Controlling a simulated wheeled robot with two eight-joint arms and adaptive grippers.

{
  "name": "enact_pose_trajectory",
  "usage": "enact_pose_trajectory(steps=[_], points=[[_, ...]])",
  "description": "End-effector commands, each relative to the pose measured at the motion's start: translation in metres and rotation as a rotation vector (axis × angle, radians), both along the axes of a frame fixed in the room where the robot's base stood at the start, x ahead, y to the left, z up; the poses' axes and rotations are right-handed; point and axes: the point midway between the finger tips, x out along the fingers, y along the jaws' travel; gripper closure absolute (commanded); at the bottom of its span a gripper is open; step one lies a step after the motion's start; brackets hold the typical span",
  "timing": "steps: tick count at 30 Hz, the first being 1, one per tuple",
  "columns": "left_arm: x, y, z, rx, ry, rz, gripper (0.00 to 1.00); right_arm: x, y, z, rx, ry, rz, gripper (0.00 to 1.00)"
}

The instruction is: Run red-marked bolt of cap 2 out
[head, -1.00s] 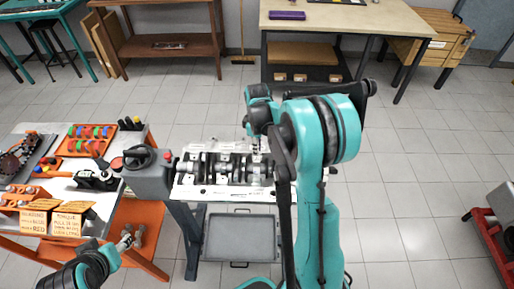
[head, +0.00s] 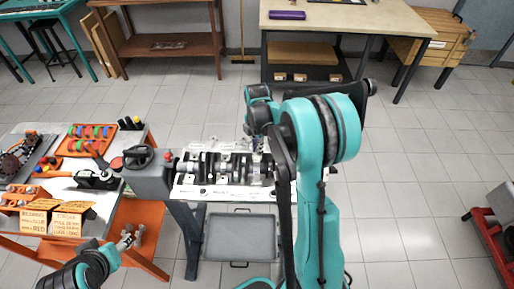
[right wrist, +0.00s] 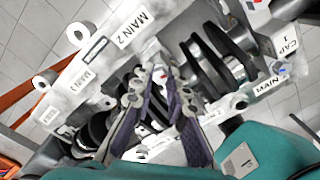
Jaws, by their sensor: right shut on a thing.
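The engine block (head: 222,192) lies on its stand with the crankshaft in view. The right wrist view shows the labels MAIN 2 (right wrist: 137,28), MAIN 3 (right wrist: 86,79) and CAP 1 (right wrist: 287,47). My right gripper (right wrist: 154,80) reaches into the block near the MAIN 2 label. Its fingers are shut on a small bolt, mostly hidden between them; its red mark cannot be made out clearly. In the head view my right arm hides the right end of the block. My left gripper (head: 130,239) is at lower left, away from the block, and too small to read.
A grey tray (head: 241,237) sits low below the block. The left table holds an orange rack (head: 88,139), dark tools and two written cards (head: 52,218). A grey box (head: 151,180) stands against the block's left end.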

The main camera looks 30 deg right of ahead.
Motion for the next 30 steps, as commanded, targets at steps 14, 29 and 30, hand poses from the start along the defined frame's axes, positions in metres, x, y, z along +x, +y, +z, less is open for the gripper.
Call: enact_pose_trajectory(steps=[14, 29, 30], points=[[0.0000, 0.0000, -0.0004, 0.000, 0.000, 0.000, 0.48, -0.0016, 0.0011, -0.0013, 0.002, 0.004, 0.201, 1.00], [0.0000, 0.0000, -0.0004, 0.000, 0.000, 0.000, 0.48, -0.0016, 0.0010, -0.0013, 0.002, 0.004, 0.216, 1.00], [0.0000, 0.0000, -0.0004, 0.000, 0.000, 0.000, 0.48, -0.0017, 0.0010, -0.0013, 0.002, 0.004, 0.216, 0.76]])
